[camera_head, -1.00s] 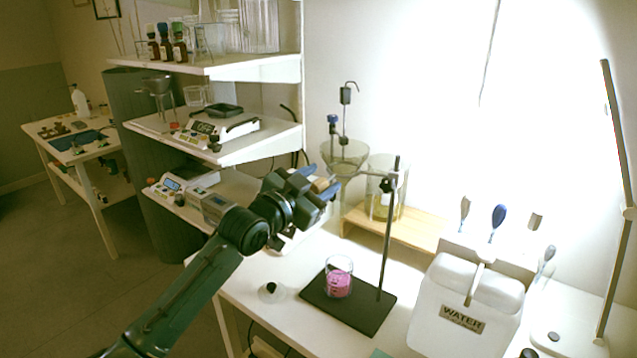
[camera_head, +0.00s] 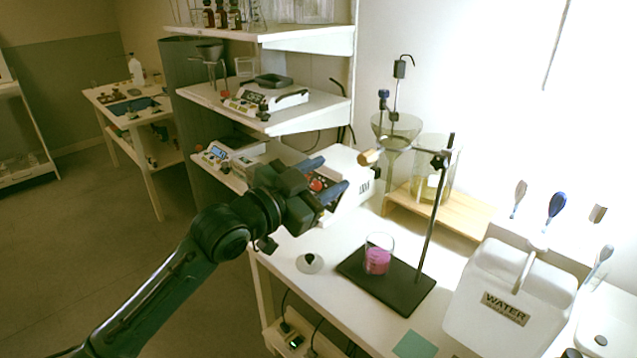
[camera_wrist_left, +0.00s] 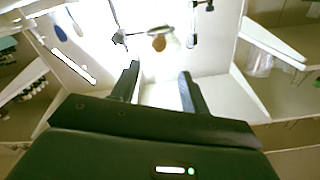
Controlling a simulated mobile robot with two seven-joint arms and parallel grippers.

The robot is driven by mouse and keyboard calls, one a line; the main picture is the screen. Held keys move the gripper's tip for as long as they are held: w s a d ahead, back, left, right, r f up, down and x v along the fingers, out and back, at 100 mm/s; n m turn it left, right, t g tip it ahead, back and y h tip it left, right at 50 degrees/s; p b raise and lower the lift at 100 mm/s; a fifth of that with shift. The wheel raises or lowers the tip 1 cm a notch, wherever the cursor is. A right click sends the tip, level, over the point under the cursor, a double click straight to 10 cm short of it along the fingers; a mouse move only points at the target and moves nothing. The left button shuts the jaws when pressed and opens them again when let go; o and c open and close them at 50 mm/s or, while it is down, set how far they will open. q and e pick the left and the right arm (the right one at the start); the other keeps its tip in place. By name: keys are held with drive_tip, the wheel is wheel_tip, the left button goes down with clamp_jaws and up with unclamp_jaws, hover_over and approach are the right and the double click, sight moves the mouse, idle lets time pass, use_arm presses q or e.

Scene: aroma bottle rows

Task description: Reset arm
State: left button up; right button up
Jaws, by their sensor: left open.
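My left arm comes in from the lower left in the head view. Its gripper (camera_head: 330,182) is open and empty, held in the air in front of a white device on the bench, left of the stand. In the left wrist view the two fingers (camera_wrist_left: 158,90) stand apart with nothing between them. My right gripper is not in view.
A beaker of pink liquid (camera_head: 377,262) stands on the dark base of a stand (camera_head: 405,290) with a clamp and wooden knob. A white WATER container (camera_head: 508,292) is at right. Shelves (camera_head: 300,122) hold bottles and scales. A small table (camera_head: 150,112) is at left.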

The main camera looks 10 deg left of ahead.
use_arm(q)
drive_tip(key=shift+s+a, duration=0.35)
drive_tip(key=shift+s, duration=0.15)
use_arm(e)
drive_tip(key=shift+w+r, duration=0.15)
use_arm(q)
drive_tip(key=shift+f, duration=0.1)
drive_tip(key=s+a+f+n+g+y+p, duration=0.1)
drive_tip(key=s+f+n+y, duration=0.3)
drive_tip(key=f, duration=0.6)
drive_tip(key=s+a+f+n, duration=0.2)
drive_tip(key=s+f, duration=0.4)
drive_tip(key=f, duration=0.5)
drive_tip(key=s+a+f+n+g+y, duration=0.2)
drive_tip(key=s+a+f+g+y, duration=0.1)
drive_tip(key=s+f, duration=0.9)
drive_tip(key=shift+s+a+n+p, duration=0.2)
drive_tip(key=shift+s+n+p, duration=0.15)
drive_tip(key=shift+s, duration=0.75)
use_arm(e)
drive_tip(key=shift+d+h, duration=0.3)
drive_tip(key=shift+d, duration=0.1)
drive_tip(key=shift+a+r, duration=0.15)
